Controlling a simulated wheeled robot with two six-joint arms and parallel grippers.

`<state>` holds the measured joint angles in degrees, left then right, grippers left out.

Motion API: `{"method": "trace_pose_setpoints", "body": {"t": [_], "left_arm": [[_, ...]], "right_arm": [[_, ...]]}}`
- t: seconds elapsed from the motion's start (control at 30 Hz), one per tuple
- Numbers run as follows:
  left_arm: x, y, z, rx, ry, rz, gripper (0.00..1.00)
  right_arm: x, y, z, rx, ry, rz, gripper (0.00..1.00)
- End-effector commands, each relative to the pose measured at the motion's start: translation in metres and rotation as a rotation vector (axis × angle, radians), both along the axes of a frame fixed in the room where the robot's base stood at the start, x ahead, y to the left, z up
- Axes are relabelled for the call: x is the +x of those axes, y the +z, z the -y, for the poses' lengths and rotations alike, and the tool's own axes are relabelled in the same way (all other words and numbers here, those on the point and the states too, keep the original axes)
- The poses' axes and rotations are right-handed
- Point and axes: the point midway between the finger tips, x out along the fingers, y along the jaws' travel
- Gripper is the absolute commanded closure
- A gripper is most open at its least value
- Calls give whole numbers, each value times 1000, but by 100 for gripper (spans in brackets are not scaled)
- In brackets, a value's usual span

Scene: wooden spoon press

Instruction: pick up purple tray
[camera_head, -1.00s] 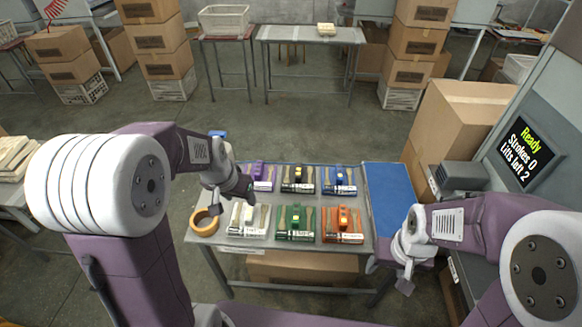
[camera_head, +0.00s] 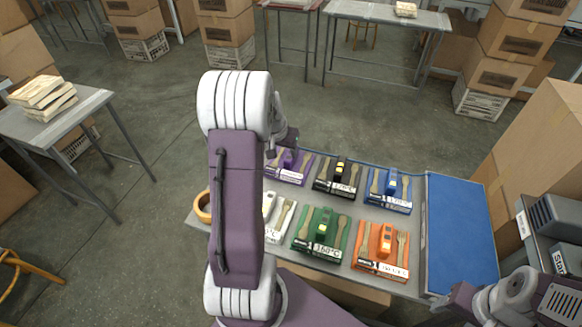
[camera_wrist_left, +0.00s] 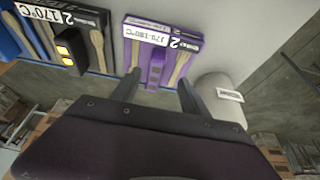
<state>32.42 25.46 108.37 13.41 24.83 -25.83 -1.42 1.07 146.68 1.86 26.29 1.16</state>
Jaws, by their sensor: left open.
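The purple tray (camera_head: 290,167) lies at the back left of the trays on the grey table, with wooden utensils and a purple block handle on it. In the left wrist view the purple tray (camera_wrist_left: 152,52) is just beyond my left gripper (camera_wrist_left: 158,92). The two fingers are apart, one on each side of the purple handle's line, and nothing is between them. In the head view my left arm hides the fingers and the tray's left part. My right gripper (camera_head: 444,302) is low at the right; its jaws are too unclear to read.
Beside it lie a black tray (camera_head: 338,177) and a blue tray (camera_head: 388,190). In front are white, green (camera_head: 321,232) and orange (camera_head: 381,249) trays. A blue mat (camera_head: 460,235) is at right. A tape roll (camera_head: 202,206) is at left. A white cylinder (camera_wrist_left: 215,92) stands near the purple tray.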

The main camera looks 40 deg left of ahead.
Motion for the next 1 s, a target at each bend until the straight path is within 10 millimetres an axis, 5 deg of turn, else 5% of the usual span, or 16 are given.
{"method": "trace_pose_setpoints", "body": {"t": [0.6, 0.83, 0.87, 1.0], "left_arm": [[34, -68, -3, -1, -2, -4, 47], [35, -70, -4, -1, -1, -2, 47], [35, -70, -4, -1, -1, -2, 50], [35, -70, -4, -1, -2, -2, 89]], "right_arm": [[0, -9, 0, 0, 0, 0, 41], [0, -9, 0, 0, 0, 0, 41], [0, -9, 0, 0, 0, 0, 41], [0, -9, 0, 0, 0, 0, 41]]}}
